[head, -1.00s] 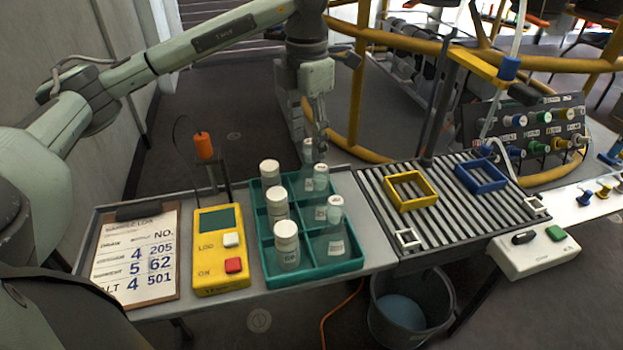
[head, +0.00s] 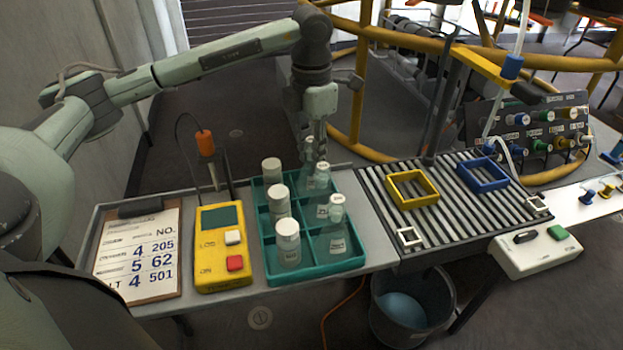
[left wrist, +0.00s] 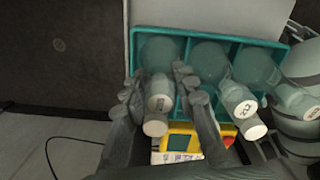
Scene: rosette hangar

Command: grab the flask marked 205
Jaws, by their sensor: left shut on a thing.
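The teal rack (head: 357,262) stands on the table with clear conical flasks in its right column and white-capped jars in its left. My left gripper (head: 314,143) reaches down at the back right compartment and is shut on the back flask (head: 308,153). In the left wrist view its fingers (left wrist: 160,88) lie on both sides of that flask's neck (left wrist: 158,105). The middle flask (head: 322,178) and front flask (head: 337,222) stand in front of it. My right gripper is not in view.
A clipboard (head: 125,265) lists 205, 62 and 501. A yellow device (head: 222,270) stands left of the rack. Right of it is a slatted surface (head: 400,222) with a yellow frame (head: 412,205) and a blue frame (head: 482,186). A bucket (head: 440,318) stands below the table.

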